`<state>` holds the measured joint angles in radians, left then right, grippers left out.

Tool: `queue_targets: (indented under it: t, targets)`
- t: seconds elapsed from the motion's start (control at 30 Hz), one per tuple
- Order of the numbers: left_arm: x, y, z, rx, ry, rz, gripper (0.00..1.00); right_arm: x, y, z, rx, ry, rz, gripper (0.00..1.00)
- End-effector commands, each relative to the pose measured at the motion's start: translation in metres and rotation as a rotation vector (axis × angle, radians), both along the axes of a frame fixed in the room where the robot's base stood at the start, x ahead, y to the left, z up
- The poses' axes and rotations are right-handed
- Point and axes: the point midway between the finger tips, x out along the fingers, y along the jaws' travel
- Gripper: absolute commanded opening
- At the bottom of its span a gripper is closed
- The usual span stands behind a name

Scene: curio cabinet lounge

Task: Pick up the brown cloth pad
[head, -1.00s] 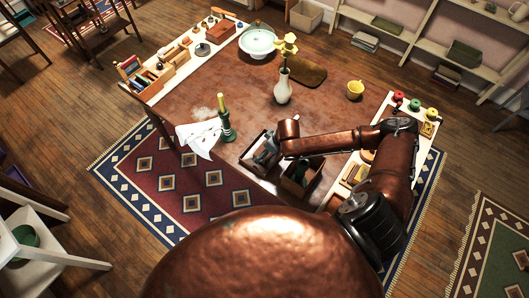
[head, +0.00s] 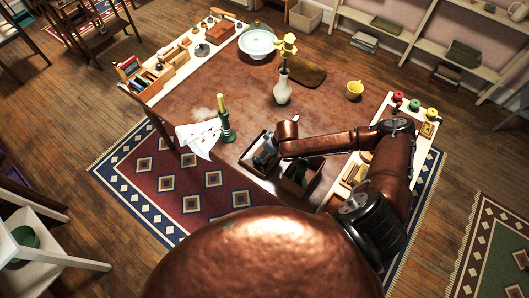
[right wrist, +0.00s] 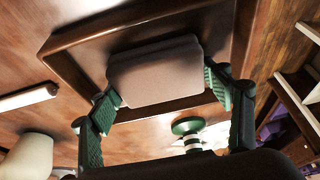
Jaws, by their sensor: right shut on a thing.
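The brown cloth pad (right wrist: 155,72) looks pale pinkish-brown in the right wrist view. It lies over a dark wooden tray (right wrist: 80,38), and I cannot tell whether it touches the tray floor. My right gripper (right wrist: 166,92) has a green-padded finger at each side edge of the pad and is shut on it. In the head view my right gripper (head: 265,152) reaches down into the tray (head: 246,160) at the table's near edge. The pad is hard to make out there, mostly hidden by the gripper and wrist. My left gripper is in neither view.
A green candlestick (head: 226,128) and white cloth (head: 197,138) are left of the tray. A second dark box (head: 303,178) is close on its right. A white vase (head: 283,90), brown cushion-like object (head: 309,73) and yellow cup (head: 355,90) stand farther back. The table centre (head: 200,85) is clear.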

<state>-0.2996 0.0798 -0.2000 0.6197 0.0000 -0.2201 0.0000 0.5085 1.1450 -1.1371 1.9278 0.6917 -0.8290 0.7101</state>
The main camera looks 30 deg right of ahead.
Motion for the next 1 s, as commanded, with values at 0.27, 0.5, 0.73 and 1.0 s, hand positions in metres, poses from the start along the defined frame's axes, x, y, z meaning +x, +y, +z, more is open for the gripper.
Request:
queue_targets:
  t: [0.27, 0.5, 0.73, 1.0]
  targets:
    - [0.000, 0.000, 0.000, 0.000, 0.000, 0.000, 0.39, 0.000, 0.000, 0.001, 0.000, 0.000, 0.000, 0.43]
    - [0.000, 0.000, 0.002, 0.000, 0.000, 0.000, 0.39, 0.000, -0.001, 0.020, 0.000, -0.001, 0.000, 0.43]
    - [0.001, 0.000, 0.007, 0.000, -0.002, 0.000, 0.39, -0.018, 0.021, 0.064, 0.003, -0.001, 0.004, 0.43]
    - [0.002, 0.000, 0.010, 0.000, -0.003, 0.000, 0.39, -0.058, 0.069, 0.107, 0.005, 0.001, 0.004, 0.43]
